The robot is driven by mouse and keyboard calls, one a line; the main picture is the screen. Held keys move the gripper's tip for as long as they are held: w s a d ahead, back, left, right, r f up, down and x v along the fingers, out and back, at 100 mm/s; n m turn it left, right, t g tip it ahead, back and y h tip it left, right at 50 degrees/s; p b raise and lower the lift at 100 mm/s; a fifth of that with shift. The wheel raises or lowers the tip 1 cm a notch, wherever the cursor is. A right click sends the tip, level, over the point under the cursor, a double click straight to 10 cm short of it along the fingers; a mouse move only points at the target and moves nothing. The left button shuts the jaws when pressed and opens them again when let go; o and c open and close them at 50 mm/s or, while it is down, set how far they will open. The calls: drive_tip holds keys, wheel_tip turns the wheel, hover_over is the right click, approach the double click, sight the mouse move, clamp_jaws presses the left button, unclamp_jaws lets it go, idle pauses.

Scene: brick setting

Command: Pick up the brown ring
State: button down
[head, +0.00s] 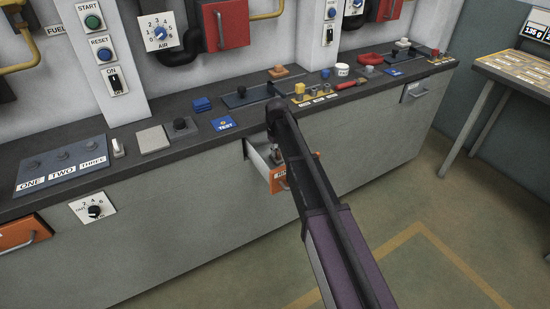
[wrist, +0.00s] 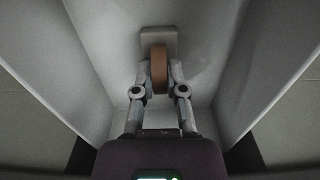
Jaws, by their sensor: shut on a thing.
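The brown ring (wrist: 159,62) stands on edge in the wrist view, seen edge-on and upright. My gripper (wrist: 159,76) is shut on it, with one finger on each side. A small grey block (wrist: 155,36) is right behind the ring, and I cannot tell whether they touch. Both are inside an open drawer with pale walls. In the head view this drawer (head: 262,161) sticks out of the grey counter front, and my arm reaches down to it. My arm covers part of the drawer there, and the ring cannot be made out.
The drawer walls (wrist: 88,42) rise close on both sides of my gripper. The dark countertop (head: 212,106) above holds switches, buttons, blocks and a white cup (head: 342,70). Another orange-fronted drawer (head: 20,233) is at far left. A table (head: 520,76) stands at right; the floor before the counter is clear.

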sight(277, 150)
drive_tip(key=shift+r, duration=0.15)
wheel_tip(277, 150, up, 10)
drive_tip(key=p, duration=1)
drive_tip(key=shift+f, duration=0.2)
drive_tip(key=shift+r, duration=0.1)
idle(0.6)
